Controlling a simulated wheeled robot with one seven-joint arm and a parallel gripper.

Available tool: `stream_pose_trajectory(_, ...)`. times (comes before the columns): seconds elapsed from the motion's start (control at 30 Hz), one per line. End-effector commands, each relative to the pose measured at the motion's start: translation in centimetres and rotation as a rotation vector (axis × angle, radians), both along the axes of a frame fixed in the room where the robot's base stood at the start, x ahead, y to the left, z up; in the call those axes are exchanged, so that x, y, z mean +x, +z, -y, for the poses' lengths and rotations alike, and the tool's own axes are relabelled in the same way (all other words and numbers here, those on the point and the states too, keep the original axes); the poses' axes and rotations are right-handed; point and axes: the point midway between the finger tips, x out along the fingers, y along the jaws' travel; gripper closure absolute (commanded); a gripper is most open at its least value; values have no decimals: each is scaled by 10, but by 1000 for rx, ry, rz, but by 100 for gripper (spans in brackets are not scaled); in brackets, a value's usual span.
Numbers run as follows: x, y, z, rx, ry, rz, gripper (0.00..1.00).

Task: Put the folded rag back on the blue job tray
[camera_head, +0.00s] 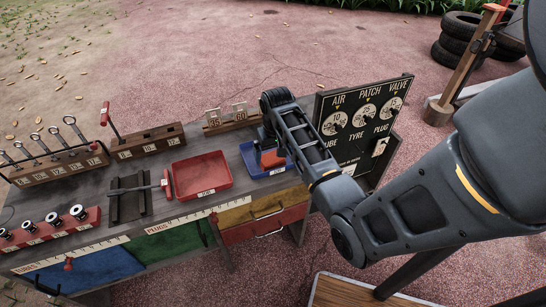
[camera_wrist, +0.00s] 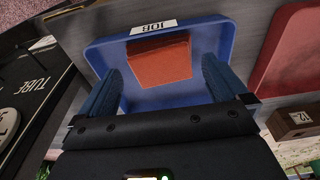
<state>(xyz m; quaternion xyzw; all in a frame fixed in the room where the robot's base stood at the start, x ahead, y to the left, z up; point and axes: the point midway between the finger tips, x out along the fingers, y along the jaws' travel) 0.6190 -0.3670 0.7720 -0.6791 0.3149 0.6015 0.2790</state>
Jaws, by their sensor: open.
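The blue job tray (camera_head: 247,155) stands at the right end of the bench, and its blue rim also shows in the wrist view (camera_wrist: 100,42). The folded rag (camera_head: 271,159) is orange-red and lies inside the tray; in the wrist view the rag (camera_wrist: 159,62) is near the tray wall with the JOB label. My gripper (camera_wrist: 165,85) is open over the tray, with its two blue fingers apart and the rag beyond and between their tips. No contact between fingers and rag shows. In the head view my arm hides part of the tray.
A red tray (camera_head: 202,176) stands left of the blue tray. A dark gauge board (camera_head: 357,125) rises close on the right. A small wooden number block (camera_head: 231,118) is behind. A wooden tool rack (camera_head: 147,143) and black holder (camera_head: 130,198) stand farther left.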

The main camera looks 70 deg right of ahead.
Motion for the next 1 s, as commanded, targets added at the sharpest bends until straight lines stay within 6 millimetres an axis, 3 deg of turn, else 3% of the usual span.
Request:
stream_pose_trajectory(0.3, -4, 64, -6, -2, 1, 1, 0)
stream_pose_trajectory(0.53, -6, 88, -8, 0, 1, 0, 0)
stream_pose_trajectory(0.77, -4, 86, -17, -4, 14, 11, 0)
stream_pose_trajectory(0.87, 4, 69, -43, -24, 50, 49, 0)
stream_pose_trajectory(1.0, 16, 39, -104, -80, 130, 152, 0)
